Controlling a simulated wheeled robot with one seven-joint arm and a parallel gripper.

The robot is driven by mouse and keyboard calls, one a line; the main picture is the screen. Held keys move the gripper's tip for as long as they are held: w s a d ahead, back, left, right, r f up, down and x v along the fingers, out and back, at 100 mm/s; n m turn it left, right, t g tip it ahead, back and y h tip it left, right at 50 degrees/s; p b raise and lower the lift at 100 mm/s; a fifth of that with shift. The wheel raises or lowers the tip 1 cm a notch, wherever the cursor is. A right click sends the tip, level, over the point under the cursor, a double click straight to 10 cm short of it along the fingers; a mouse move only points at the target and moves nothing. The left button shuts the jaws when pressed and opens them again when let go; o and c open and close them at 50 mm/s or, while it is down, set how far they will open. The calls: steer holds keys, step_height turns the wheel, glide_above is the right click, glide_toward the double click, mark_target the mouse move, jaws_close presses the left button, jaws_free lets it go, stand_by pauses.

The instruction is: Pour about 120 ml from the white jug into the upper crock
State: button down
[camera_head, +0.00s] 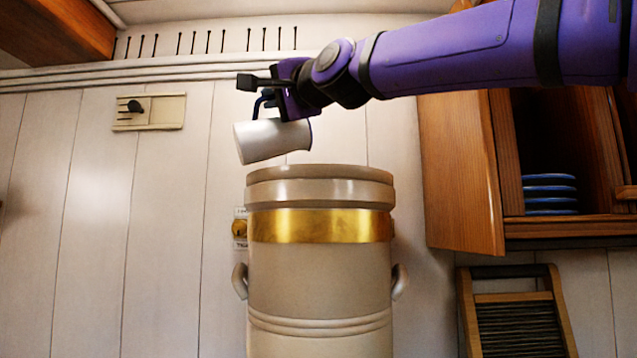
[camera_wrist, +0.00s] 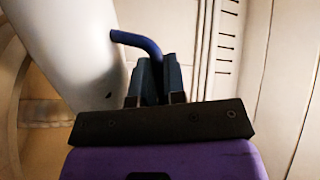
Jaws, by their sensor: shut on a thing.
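My gripper is shut on the jug's blue handle (camera_wrist: 138,40). In the wrist view the jug's white side (camera_wrist: 75,45) fills the upper left. The upper crock (camera_head: 320,270) is a tall beige vessel with a gold band and two side handles. Its rim (camera_head: 320,174) is just below the jug, and the jug's mouth end lies left of the rim's left edge. I see no liquid stream. The inside of both vessels is hidden.
An open wooden cupboard (camera_head: 462,170) with stacked blue plates (camera_head: 550,194) is at the right. A washboard-like rack (camera_head: 515,312) leans below it. A wall bracket (camera_head: 149,111) and a small dial plate (camera_head: 239,228) are on the panelled wall. The space left of the crock is clear.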

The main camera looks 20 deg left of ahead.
steer(key=shift+w+d+r, duration=0.1)
steer(key=shift+d+r, duration=0.05)
steer(key=shift+d, duration=0.05)
steer(key=shift+w+d+r+m, duration=0.1)
steer(key=shift+d+m, duration=0.15)
steer(key=shift+m, duration=0.05)
steer(key=shift+d+r+m+t, duration=0.15)
steer(key=shift+d+m+t, duration=0.15)
steer(key=shift+a, duration=0.1)
stand_by(0.3)
steer(key=shift+s+m+p, duration=0.2)
steer(key=shift+m+p, duration=0.1)
steer(key=shift+p, duration=0.1)
steer(key=shift+w+d+m+t+p, duration=0.15)
steer(key=shift+d+m+t+p, duration=0.1)
steer(key=shift+m+t+p, duration=0.25)
stand_by(0.9)
steer(key=shift+s+a+f+n+g, duration=0.15)
steer(key=shift+s+a+n+g, duration=0.2)
steer(key=shift+a+n, duration=0.25)
steer(key=shift+s+a+f+n+g, duration=0.2)
steer(key=shift+a+n+g, duration=0.2)
steer(key=shift+n, duration=0.4)
